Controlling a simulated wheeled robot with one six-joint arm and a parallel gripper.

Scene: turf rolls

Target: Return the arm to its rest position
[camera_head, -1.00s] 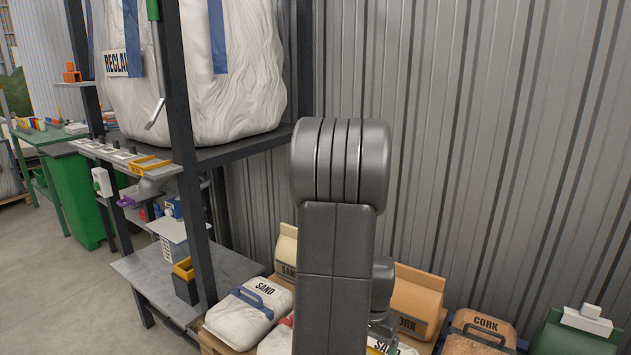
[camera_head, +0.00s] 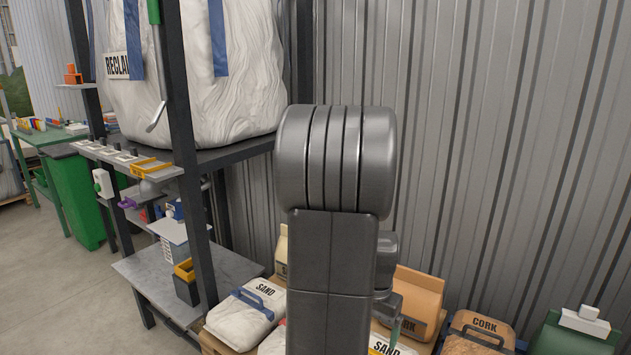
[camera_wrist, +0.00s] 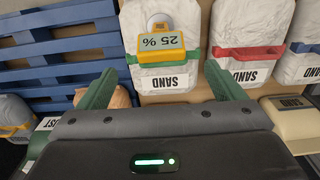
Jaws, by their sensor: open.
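My gripper (camera_wrist: 165,82) shows in the wrist view with its two green fingers spread wide apart and nothing between them. A green finger tip (camera_head: 394,332) shows low beside the arm, above a SAND bag (camera_head: 383,347).
A SAND bag with a blue handle (camera_head: 241,308) lies left of my arm. CORK bags (camera_head: 478,331) and a green bag (camera_head: 572,338) stand to the right. A dark shelf frame (camera_head: 185,150) holds a large white sack (camera_head: 195,90). A corrugated wall (camera_head: 480,150) closes the back.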

